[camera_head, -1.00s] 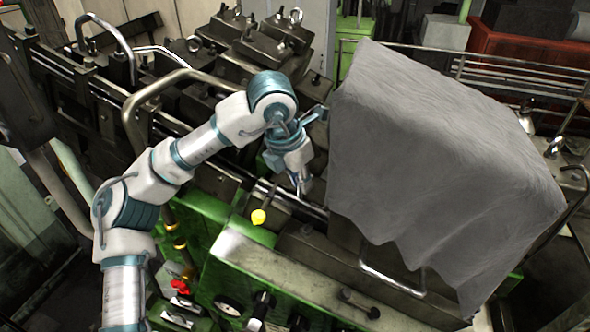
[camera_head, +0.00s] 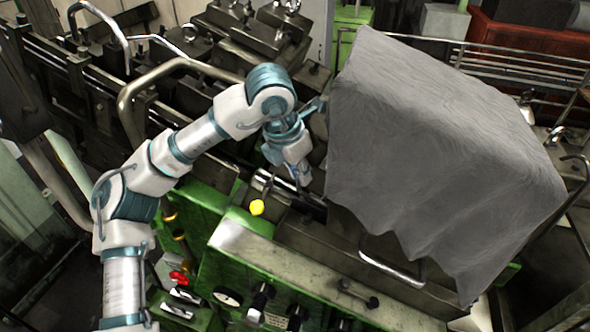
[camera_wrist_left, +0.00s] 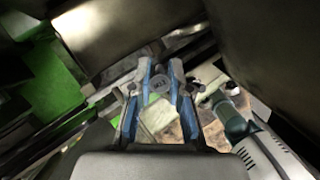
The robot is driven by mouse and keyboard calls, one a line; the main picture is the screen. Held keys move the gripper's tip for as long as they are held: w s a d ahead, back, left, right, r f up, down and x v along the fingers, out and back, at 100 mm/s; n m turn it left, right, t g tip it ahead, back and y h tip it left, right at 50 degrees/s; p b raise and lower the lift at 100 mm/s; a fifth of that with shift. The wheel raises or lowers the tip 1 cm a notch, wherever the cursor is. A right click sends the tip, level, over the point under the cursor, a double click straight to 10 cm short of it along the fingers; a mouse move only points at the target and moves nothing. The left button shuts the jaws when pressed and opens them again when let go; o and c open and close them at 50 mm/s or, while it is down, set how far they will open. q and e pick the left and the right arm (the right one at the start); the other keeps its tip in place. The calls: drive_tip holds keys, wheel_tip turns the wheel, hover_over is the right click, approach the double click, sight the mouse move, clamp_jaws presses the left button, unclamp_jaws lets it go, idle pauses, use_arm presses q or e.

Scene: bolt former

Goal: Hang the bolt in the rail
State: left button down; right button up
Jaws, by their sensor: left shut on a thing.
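My left gripper (camera_head: 303,178) is over the middle of the machine, just left of the grey cloth. In the left wrist view the gripper (camera_wrist_left: 160,68) has its two blue-edged fingers closed around a small grey round-headed piece, the bolt (camera_wrist_left: 157,84). The bolt is too small and hidden to make out in the head view. The rail (camera_head: 313,206) is a dark channel with a lighter edge, running from upper left to lower right close below the fingertips. I cannot tell whether the bolt touches it. My right gripper is not in view.
A grey cloth (camera_head: 430,150) covers a large block right of the gripper. A curved metal pipe (camera_head: 160,76) and heavy dark blocks (camera_head: 250,40) are behind the arm. The green control panel (camera_head: 225,270) is in front.

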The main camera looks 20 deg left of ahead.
use_arm(q)
drive_tip(key=shift+d, duration=0.1)
drive_tip(key=shift+a+f+b, duration=0.25)
drive_tip(key=shift+a+f, duration=0.05)
drive_tip(key=shift+a, duration=0.35)
drive_tip(key=shift+a+f+b, duration=0.25)
drive_tip(key=shift+a, duration=0.35)
drive_tip(key=shift+f, duration=0.2)
drive_tip(key=shift+d, duration=0.4)
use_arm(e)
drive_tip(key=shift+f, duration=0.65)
